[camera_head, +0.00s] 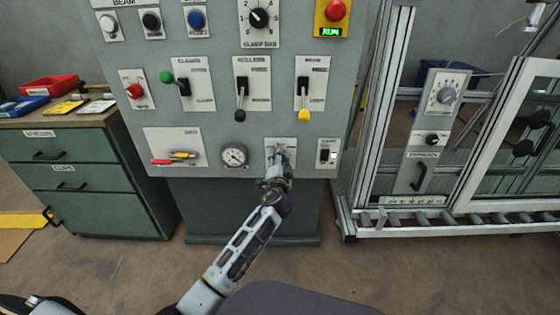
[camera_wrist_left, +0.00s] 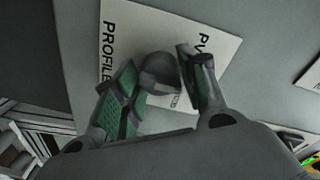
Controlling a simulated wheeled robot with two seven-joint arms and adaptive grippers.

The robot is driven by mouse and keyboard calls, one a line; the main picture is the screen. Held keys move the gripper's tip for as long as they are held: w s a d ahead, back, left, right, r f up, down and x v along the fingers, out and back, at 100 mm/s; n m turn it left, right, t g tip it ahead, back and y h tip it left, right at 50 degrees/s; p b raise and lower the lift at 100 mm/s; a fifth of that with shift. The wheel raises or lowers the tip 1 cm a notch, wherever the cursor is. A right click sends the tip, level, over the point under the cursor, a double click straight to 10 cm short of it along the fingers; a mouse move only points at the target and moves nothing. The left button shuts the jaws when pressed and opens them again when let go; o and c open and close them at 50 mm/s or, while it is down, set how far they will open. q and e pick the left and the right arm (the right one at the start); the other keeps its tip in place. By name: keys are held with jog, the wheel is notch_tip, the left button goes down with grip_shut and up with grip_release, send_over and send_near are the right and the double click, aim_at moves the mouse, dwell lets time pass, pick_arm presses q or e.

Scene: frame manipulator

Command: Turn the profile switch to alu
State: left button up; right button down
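The profile switch plate (camera_head: 272,158) is a pale plate low on the grey control panel, mostly behind my left gripper (camera_head: 281,150) in the head view. In the left wrist view the plate (camera_wrist_left: 124,40) shows tilted, with "PROFILE" along its left edge and part of a "PV" label at its right. The round dark grey knob (camera_wrist_left: 160,72) sits between the two green-padded fingers of my left gripper (camera_wrist_left: 160,82). The fingers stand close at both sides of the knob; whether they press on it is unclear. The knob's pointing direction is hidden. My right gripper is out of view.
Beside the plate are a gauge (camera_head: 234,155) on the left and a small switch (camera_head: 326,153) on the right. Levers with black (camera_head: 240,114) and yellow (camera_head: 304,115) knobs hang above. A drawer cabinet (camera_head: 80,165) stands left, a framed glass enclosure (camera_head: 510,150) right.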

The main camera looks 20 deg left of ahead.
pick_arm(q)
jog(key=shift+o, duration=1.4)
jog(key=shift+s, duration=0.15)
jog(key=v, duration=1.1)
jog(key=shift+s, duration=0.3)
jog(key=shift+d+f, duration=0.1)
jog(key=shift+d, duration=0.05)
